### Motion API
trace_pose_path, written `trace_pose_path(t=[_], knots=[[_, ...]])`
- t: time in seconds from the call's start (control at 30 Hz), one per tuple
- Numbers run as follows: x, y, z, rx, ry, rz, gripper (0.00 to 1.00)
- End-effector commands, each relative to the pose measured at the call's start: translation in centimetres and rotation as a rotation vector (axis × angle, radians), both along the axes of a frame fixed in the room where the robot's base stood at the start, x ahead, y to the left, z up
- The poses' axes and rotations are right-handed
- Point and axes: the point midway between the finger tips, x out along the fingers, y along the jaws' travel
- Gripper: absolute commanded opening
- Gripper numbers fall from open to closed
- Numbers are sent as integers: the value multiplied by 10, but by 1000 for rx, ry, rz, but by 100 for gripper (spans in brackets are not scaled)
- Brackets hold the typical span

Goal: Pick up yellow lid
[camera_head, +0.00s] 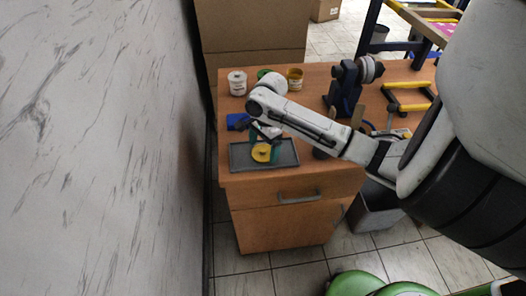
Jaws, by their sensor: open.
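The yellow lid (261,153) is a round disc lying on a dark grey tray (236,158) near the front left edge of the wooden cabinet. My gripper (263,141) is open and hangs close above the lid's far side. I cannot tell whether the fingers touch the lid. My arm comes in from the right and covers part of the cabinet top.
A blue item (237,121) lies left of my gripper. A white jar (237,83) and a yellow-brown jar (295,79) stand behind my arm. A dark blue machine (345,88) and a yellow-handled frame (408,97) are to the right. The marbled wall (100,150) is left.

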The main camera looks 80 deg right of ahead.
Motion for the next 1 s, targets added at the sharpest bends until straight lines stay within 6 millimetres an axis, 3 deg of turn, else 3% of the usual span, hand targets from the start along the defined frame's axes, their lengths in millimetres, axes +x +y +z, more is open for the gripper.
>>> trace_pose_path(t=[0.27,0.67,1.0], knots=[[0,0,-4,-1,0,0,96],[0,0,-3,-1,0,0,58],[0,0,0,-1,-1,0,58]])
